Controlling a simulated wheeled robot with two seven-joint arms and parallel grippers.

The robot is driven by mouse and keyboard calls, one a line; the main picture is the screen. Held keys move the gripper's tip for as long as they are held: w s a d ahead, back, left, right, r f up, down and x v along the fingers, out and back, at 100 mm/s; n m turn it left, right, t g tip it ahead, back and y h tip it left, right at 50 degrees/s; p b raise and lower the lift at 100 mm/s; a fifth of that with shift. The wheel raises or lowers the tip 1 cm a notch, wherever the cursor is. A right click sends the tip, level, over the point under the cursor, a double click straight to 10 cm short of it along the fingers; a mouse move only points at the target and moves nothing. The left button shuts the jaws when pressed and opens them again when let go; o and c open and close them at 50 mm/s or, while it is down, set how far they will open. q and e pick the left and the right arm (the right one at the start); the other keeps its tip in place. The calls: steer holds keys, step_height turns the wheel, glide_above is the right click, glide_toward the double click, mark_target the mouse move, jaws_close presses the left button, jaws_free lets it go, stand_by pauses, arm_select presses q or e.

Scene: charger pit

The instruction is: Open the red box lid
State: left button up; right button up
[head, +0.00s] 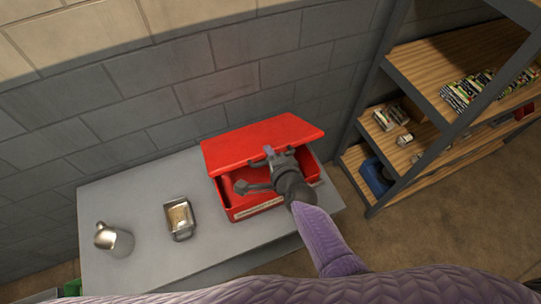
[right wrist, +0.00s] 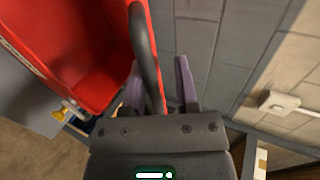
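The red box stands on the grey table, with its front wall (head: 240,213) facing me. Its red lid (head: 245,143) is raised at a tilt, so the inside shows below it. My right gripper (head: 272,153) is at the lid's front edge. In the right wrist view the dark curved handle (right wrist: 144,50) passes between the purple fingers of the right gripper (right wrist: 160,75). It lies close to the left finger, with a gap to the right finger. The red box (right wrist: 75,50) fills the left of that view. My left gripper is out of view.
A metal canister (head: 115,240) and a small metal container (head: 180,218) stand on the grey table (head: 145,205) left of the box. A block wall (head: 200,70) is behind. A shelf rack (head: 430,65) stands to the right.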

steer(key=shift+o, duration=0.8)
steer(key=shift+s+r, duration=0.1)
steer(key=p+v, duration=0.4)
steer(key=v, duration=0.5)
steer(key=shift+s, duration=0.3)
steer(key=shift+d+r, duration=0.15)
